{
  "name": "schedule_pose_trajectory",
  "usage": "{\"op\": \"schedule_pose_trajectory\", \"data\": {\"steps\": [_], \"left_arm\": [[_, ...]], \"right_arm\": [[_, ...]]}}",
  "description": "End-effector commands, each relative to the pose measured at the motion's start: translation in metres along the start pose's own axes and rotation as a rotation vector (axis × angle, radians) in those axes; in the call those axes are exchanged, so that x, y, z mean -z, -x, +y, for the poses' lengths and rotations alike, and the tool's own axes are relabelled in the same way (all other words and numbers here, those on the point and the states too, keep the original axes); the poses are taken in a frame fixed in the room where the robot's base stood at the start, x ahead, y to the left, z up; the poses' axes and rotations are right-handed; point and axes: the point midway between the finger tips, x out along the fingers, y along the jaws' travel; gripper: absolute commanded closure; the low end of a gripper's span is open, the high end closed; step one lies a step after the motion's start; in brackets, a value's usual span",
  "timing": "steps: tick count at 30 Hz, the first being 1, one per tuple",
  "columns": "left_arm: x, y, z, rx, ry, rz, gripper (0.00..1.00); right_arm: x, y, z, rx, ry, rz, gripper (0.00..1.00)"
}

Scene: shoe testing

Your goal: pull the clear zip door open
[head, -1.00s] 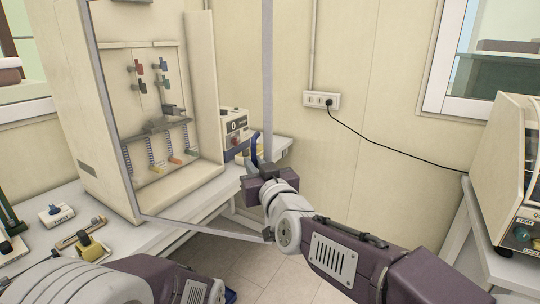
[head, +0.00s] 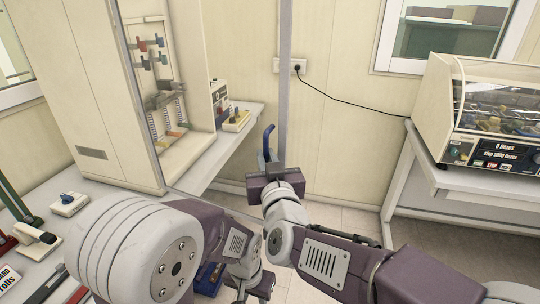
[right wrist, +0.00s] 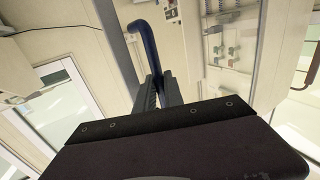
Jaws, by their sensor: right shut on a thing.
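The clear door (head: 286,80) belongs to the tall cream cabinet (head: 95,100). It stands open, its grey free edge well apart from the cabinet's right side. A blue curved handle (head: 268,141) is at that edge. My right gripper (head: 272,172) is shut on the handle; the right wrist view shows the handle (right wrist: 146,45) rising from between the closed fingers (right wrist: 158,92). The fingers are mostly hidden in the head view.
Coloured clamps hang inside the cabinet. A small box-shaped device (head: 219,100) stands on the white bench (head: 205,160) beside it. At right, a cream machine (head: 480,110) with a clear cover stands on a white table (head: 480,187). A black cable (head: 345,105) runs from the wall socket (head: 289,65).

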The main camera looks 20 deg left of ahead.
Motion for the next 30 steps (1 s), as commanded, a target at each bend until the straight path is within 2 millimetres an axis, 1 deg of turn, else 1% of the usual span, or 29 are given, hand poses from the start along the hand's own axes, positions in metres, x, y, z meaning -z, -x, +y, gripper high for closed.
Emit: {"op": "schedule_pose_trajectory", "data": {"steps": [1,9,10,12,20,22,23,26,30], "left_arm": [[0.000,0.001,0.000,0.000,0.000,0.000,0.64],[0.000,0.001,0.000,0.000,0.000,0.000,0.64],[0.000,0.001,0.000,0.000,0.000,0.000,0.64],[0.000,0.001,0.000,0.000,0.000,0.000,0.64],[0.000,0.000,0.000,0.000,0.000,0.000,0.64],[0.000,-0.001,0.000,0.000,0.000,0.000,0.64],[0.000,-0.001,0.000,0.000,0.000,0.000,0.64],[-0.001,-0.005,0.000,0.000,0.000,0.000,0.64],[-0.001,-0.007,0.000,0.000,0.000,0.000,0.64]], "right_arm": [[0.006,0.000,-0.001,0.002,0.001,0.013,1.00],[0.006,0.000,-0.001,0.002,0.001,0.014,1.00],[0.006,0.000,-0.001,0.002,0.001,0.013,0.82],[0.005,0.000,-0.001,0.001,0.000,0.011,0.66],[0.003,0.000,-0.001,0.001,0.000,0.006,0.66],[0.002,0.003,-0.001,0.002,0.000,0.006,0.66],[0.002,0.006,-0.001,0.002,0.000,0.005,0.66],[0.002,0.026,-0.002,0.004,0.000,0.007,0.66],[0.003,0.058,-0.003,0.005,-0.001,0.008,0.66]]}}
